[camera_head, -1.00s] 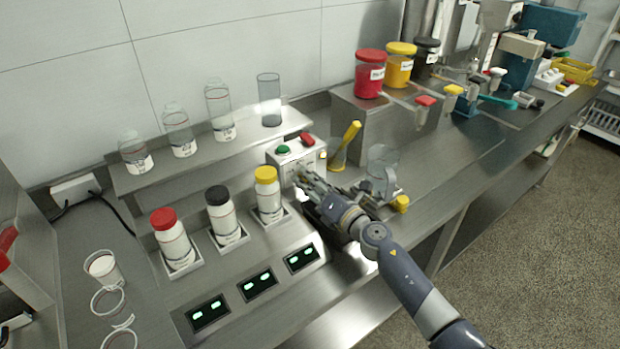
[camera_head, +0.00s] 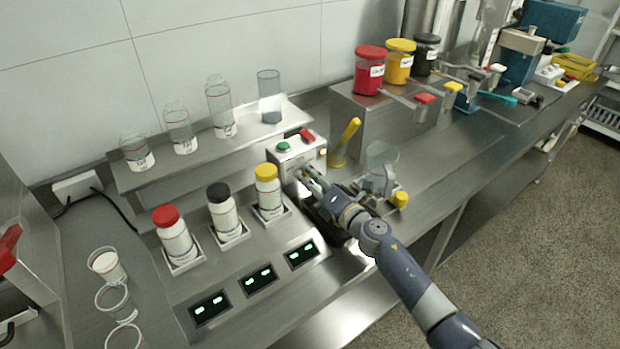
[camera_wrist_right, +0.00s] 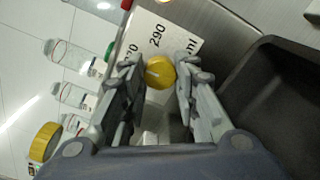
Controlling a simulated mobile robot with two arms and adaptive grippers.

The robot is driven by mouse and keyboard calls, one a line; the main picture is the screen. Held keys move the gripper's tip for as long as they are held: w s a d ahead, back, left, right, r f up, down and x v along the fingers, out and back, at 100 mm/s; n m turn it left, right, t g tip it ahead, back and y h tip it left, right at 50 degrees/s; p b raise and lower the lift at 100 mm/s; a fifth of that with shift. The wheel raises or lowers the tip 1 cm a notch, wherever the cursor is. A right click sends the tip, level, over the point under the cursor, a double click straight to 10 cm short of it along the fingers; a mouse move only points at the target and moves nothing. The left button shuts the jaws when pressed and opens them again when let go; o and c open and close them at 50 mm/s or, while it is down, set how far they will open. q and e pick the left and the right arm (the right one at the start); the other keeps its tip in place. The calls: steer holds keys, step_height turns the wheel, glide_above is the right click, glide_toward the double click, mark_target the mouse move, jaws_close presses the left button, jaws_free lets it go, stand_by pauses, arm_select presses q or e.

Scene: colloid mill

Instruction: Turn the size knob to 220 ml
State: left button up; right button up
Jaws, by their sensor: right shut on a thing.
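The size knob (camera_wrist_right: 160,72) is a round yellow knob with a pale pointer line, seen in the right wrist view on a white dial plate (camera_wrist_right: 165,38) marked "290" and "ml". Other dial numbers are partly hidden. My right gripper (camera_wrist_right: 162,80) has its two fingers on either side of the knob and is shut on it. In the head view my right gripper (camera_head: 308,180) is at the front of the metal control box (camera_head: 297,155) with a green and a red button, and it hides the knob. My left gripper is not in view.
Bottles with red (camera_head: 166,216), black (camera_head: 219,192) and yellow (camera_head: 266,172) caps stand left of the box. A clear jug (camera_head: 382,160) and a yellow-handled tool (camera_head: 346,137) stand to its right. A dark tray (camera_wrist_right: 275,95) lies beside the gripper.

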mark_target(301, 154)
steer(key=o, duration=1.1)
steer(key=shift+w+r, duration=0.1)
steer(key=shift+r, duration=1.05)
steer(key=shift+w+r, duration=0.15)
steer(key=shift+r, duration=0.5)
steer(key=shift+w+r, duration=0.15)
steer(key=shift+r, duration=0.5)
steer(key=r, duration=0.5)
steer(key=shift+s+r, duration=0.1)
steer(key=shift+s, duration=0.3)
steer(key=shift+s+a, duration=0.1)
